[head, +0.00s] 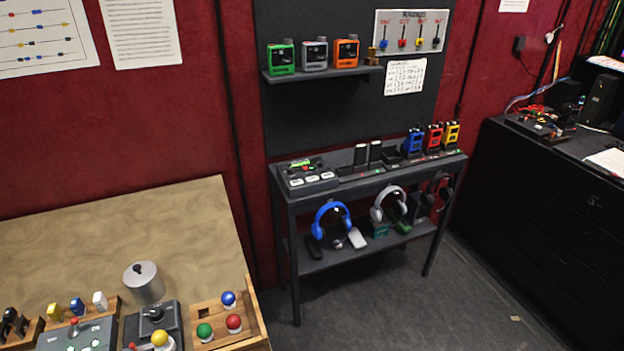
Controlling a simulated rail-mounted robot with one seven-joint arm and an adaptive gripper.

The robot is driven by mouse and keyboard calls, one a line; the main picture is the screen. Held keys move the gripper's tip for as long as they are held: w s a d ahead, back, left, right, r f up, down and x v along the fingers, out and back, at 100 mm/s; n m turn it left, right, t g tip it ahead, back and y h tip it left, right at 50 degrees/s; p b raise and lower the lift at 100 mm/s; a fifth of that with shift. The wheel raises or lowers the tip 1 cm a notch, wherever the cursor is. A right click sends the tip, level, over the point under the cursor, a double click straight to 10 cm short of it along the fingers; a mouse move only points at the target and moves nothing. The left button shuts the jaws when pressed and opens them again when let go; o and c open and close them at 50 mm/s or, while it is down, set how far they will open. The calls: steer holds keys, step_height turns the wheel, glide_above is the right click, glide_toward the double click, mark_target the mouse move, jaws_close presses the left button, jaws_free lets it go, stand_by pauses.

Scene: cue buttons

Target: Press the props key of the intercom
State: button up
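A grey desk unit with a row of three pale keys stands at the left end of a narrow dark table; it looks like the intercom (305,173). Its keys (312,179) sit along the front edge, and their labels are too small to read. A small display or panel with green and red marks shows on its upper part. I cannot tell which key is the props key. My gripper is not in view.
The dark table (365,172) also holds a charger row with blue, red and yellow radios (434,138). A wall shelf (322,73) with small boxes hangs above. A sandy table (130,230) with knobs and levers fills the lower left. A black cabinet (550,200) stands right.

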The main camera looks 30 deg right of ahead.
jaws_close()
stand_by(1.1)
